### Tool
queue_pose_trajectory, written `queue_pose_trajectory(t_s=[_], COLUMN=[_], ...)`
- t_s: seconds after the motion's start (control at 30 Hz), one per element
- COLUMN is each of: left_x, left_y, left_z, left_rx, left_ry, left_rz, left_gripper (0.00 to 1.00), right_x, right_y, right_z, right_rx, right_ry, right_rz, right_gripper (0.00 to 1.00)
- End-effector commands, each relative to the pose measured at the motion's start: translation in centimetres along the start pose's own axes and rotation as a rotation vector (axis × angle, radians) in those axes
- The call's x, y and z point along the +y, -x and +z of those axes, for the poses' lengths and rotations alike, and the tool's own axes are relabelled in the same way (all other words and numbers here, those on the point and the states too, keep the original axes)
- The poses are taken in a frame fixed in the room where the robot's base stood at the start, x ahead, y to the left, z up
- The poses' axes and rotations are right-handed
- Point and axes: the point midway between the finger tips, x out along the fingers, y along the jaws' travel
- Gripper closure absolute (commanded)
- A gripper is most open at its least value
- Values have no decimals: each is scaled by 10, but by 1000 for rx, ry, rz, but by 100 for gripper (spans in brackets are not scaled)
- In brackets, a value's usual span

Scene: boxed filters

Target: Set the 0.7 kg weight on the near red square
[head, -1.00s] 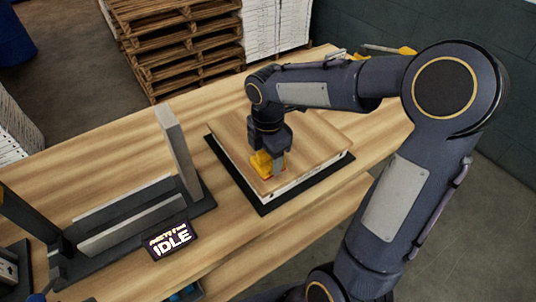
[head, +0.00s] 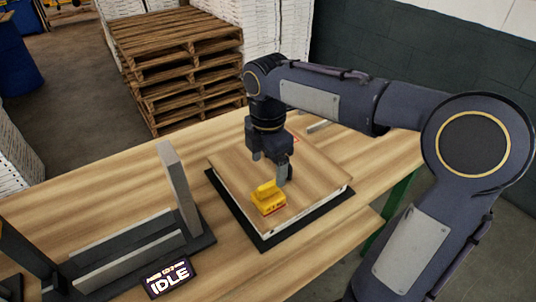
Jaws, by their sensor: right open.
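The yellow weight (head: 268,198) sits on the near part of the flat wood-topped box (head: 238,172). A little red shows along its near edge; I cannot tell whether that is the near red square or a marking on the weight. Any square beneath it is mostly hidden. Another red mark (head: 294,139) shows at the box's far corner, partly behind my right gripper. My right gripper (head: 284,178) is open and empty, just behind and to the right of the weight, apart from it. My left gripper is out of view.
The box lies on a black mat (head: 262,244) on the wooden table (head: 110,175). A dark fixture with grey rails and an upright grey plate (head: 175,185) stands to the left. An IDLE sign (head: 168,278) is in front. Pallets (head: 180,65) stand behind the table.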

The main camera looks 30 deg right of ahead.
Motion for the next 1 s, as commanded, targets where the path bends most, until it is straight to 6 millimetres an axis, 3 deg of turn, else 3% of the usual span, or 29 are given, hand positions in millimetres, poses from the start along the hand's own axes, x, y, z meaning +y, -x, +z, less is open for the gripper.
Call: queue_pose_trajectory(t_s=[0.1, 0.27, 0.37, 0.47, 0.6, 0.7, 0.83, 1.0], left_x=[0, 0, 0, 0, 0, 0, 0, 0], left_y=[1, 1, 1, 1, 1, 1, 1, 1], left_z=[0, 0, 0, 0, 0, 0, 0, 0], left_rx=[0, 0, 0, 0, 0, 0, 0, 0], left_ry=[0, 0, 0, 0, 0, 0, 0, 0], left_rz=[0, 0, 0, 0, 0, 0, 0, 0], left_gripper=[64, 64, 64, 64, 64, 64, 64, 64], right_x=[0, -9, -36, -75, -124, -147, -163, -168], right_y=[16, 25, 24, 14, -10, -28, -45, -51], right_z=[0, 0, -3, -10, -26, -38, -50, -55], right_rx=[0, 10, 48, 141, 343, 491, 628, 680], right_ry=[0, -63, -265, -597, -1105, -1403, -1648, -1741], right_rz=[1, 17, 66, 130, 176, 167, 131, 109], right_gripper=[22, 22, 22, 22, 22, 22, 22, 22])
